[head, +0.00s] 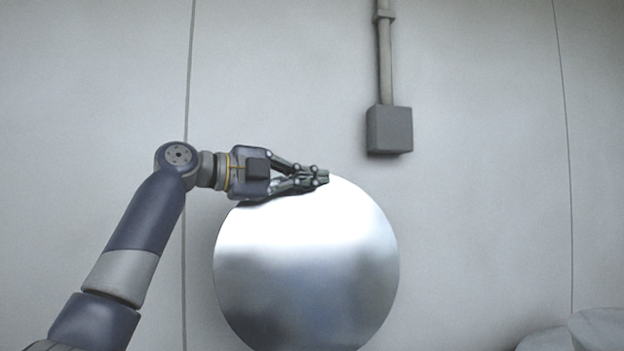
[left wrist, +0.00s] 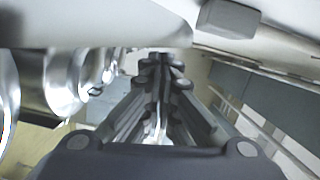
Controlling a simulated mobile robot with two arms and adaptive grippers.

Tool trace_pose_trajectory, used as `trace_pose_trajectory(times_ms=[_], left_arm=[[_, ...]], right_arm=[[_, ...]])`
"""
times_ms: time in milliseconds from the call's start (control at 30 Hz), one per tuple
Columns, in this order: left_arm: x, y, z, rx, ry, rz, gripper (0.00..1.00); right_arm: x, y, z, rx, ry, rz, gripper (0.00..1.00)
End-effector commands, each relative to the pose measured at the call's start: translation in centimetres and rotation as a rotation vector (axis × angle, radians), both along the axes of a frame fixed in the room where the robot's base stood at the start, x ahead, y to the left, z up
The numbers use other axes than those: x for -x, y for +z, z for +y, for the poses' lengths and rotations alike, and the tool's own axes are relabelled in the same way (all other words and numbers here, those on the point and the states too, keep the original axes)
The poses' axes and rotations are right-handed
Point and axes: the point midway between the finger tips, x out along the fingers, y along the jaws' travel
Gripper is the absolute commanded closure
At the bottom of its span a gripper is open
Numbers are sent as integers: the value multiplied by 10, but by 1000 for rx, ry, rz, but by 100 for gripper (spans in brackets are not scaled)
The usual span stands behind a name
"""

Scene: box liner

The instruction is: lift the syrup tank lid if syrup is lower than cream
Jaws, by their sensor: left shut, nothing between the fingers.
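A large round shiny metal disc (head: 305,275) fills the lower middle of the head view; I cannot tell whether it is the syrup tank lid, and no label shows. My left gripper (head: 322,177) is shut and empty at the disc's upper edge; I cannot tell whether it touches the disc. In the left wrist view the fingers (left wrist: 158,62) come together at the tips. Curved shiny metal shapes (left wrist: 68,75) stand to their left there. No syrup or cream level is visible. My right gripper is not in view.
A grey wall box (head: 389,130) hangs from a vertical pipe (head: 385,55) above and right of the disc; a grey box also shows in the left wrist view (left wrist: 228,18). Pale wall panels (head: 490,180) stand behind. A pale grey shape (head: 598,330) is at the lower right.

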Motion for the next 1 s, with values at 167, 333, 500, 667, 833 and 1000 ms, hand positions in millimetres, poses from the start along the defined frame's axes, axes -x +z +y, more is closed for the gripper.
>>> trace_pose_trajectory(times_ms=[167,333,500,667,833,1000], left_arm=[[0,0,0,0,0,0,100],[0,0,0,0,0,0,100],[3,1,7,2,1,0,100],[16,1,28,2,3,-1,100],[36,3,61,1,3,-2,100],[52,4,87,0,2,1,100]], right_arm=[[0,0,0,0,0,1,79],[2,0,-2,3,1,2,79],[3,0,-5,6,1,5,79],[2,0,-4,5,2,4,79],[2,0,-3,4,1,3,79],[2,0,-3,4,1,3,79]])
